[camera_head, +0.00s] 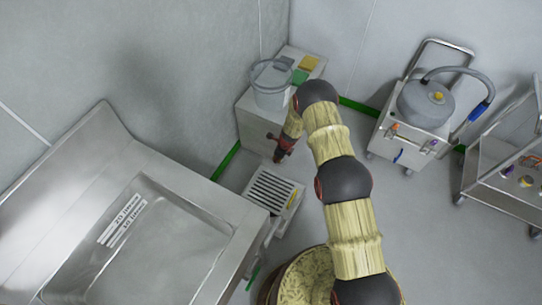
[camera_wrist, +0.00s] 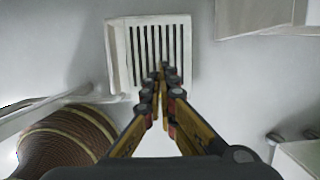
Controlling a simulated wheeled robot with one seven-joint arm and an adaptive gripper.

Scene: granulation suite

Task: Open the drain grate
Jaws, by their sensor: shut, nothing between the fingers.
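The drain grate (camera_head: 271,188) is a light slatted panel in a pale frame, low near the floor between the steel sink and the white cabinet. A small yellow mark shows on its right side in the head view. In the wrist view the grate (camera_wrist: 146,45) lies ahead, its dark slots running toward me. My gripper (camera_head: 280,157) is above and just beyond the grate in the head view, pointing down. In the wrist view my gripper (camera_wrist: 162,68) has its fingertips together, overlapping the slots in the picture, with nothing between them. I cannot tell whether they touch the grate.
A steel sink (camera_head: 150,235) fills the left. A white cabinet (camera_head: 262,128) with a clear bucket (camera_head: 271,84) stands behind the grate. A wheeled vacuum unit (camera_head: 425,105) and a steel cart (camera_head: 505,180) stand at right. The floor right of my arm is mostly clear.

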